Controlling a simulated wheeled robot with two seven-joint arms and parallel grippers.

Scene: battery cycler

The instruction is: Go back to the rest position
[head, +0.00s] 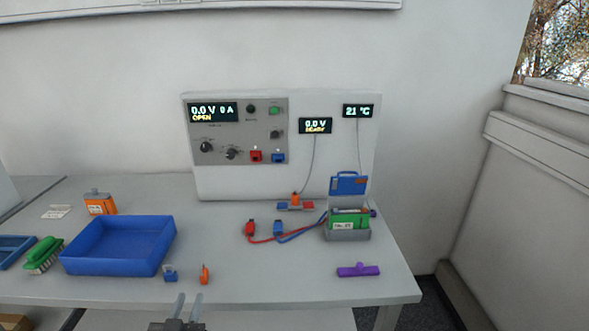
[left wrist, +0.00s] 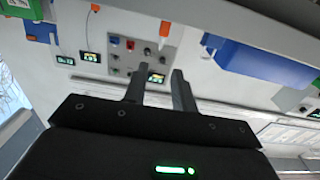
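My left gripper (head: 192,297) is at the bottom edge of the head view, in front of the table's front edge. In the left wrist view (left wrist: 158,75) its two fingers stand apart with nothing between them. It is open, empty and touches nothing I can see. My right gripper is in neither view. The wrist picture is upside down, with the cycler (left wrist: 125,52) beyond the fingers and the blue tray (left wrist: 255,62) at the right.
On the table (head: 285,292) are a blue tray (head: 118,262), an orange battery (head: 100,204), a green brush (head: 42,255), a blue clip (head: 170,273), an orange piece (head: 204,274), a purple piece (head: 358,270) and a grey holder (head: 348,234) with a green battery (head: 350,218). The cycler (head: 290,178) stands behind.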

